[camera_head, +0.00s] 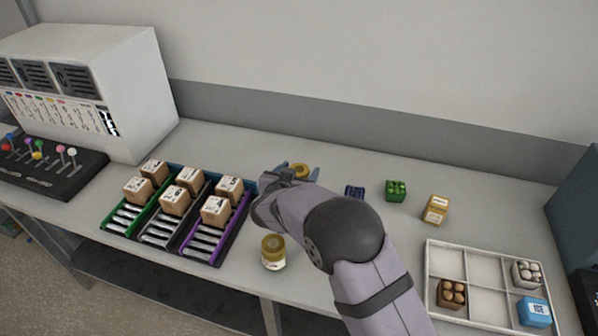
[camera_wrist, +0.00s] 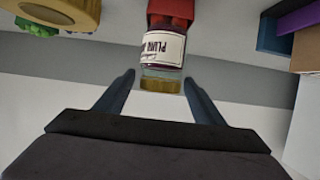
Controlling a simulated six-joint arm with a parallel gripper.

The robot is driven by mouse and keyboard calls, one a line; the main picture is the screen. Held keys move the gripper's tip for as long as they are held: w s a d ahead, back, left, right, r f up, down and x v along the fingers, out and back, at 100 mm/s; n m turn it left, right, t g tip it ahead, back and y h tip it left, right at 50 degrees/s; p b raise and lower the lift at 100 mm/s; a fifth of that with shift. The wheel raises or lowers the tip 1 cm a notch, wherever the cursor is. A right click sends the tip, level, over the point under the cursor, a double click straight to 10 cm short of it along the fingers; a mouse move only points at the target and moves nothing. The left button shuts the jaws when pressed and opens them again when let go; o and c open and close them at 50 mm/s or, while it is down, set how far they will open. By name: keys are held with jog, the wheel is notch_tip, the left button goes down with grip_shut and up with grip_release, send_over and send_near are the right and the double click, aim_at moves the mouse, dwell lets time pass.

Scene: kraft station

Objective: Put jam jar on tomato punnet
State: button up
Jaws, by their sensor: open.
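The jam jar (camera_wrist: 163,47) has a white label reading PLUM and a gold lid. It shows inverted in the wrist view, with its base against a red punnet (camera_wrist: 171,8), which appears to be the tomato punnet and is mostly cut off by the frame edge. The jar appears to stand upright on it. In the head view only its gold lid (camera_head: 301,168) shows clearly; my arm hides the punnet. My gripper (camera_wrist: 160,78) is open, its fingertips on either side of the lid with gaps visible.
Trays of cardboard boxes (camera_head: 175,200) stand left of my gripper. Another gold-lidded jar (camera_head: 272,252) stands in front. A dark blue punnet (camera_head: 355,192), a green punnet (camera_head: 396,190) and a yellow box (camera_head: 437,208) stand right. A white divided tray (camera_head: 466,306) lies at front right.

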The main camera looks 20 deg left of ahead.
jog(key=b+v, duration=0.2)
jog(key=v, duration=1)
jog(key=shift+w, duration=0.1)
jog(key=w+d+r+n+g+y+p, duration=0.1)
jog(key=w+d+r+n+g+y, duration=0.15)
jog(key=w+d, duration=0.2)
jog(key=s+d+f+g+y, duration=0.1)
jog(key=s+d+f+g, duration=0.15)
jog(key=d, duration=0.35)
jog(key=s+d+f+g, duration=0.1)
jog(key=s+d, duration=0.2)
jog(key=d, duration=0.3)
jog(key=s+d+f+m+g+h, duration=0.1)
jog(key=s+d+f+g, duration=0.2)
jog(key=s+d, duration=0.6)
jog(key=s+d+f+m+g+h, duration=0.1)
jog(key=s+d+f+g, duration=0.3)
jog(key=s+d, duration=0.5)
jog(key=s+f+h+b, duration=0.1)
jog(key=s, duration=0.3)
jog(key=shift+d+f+g, duration=0.3)
jog(key=shift+f, duration=0.05)
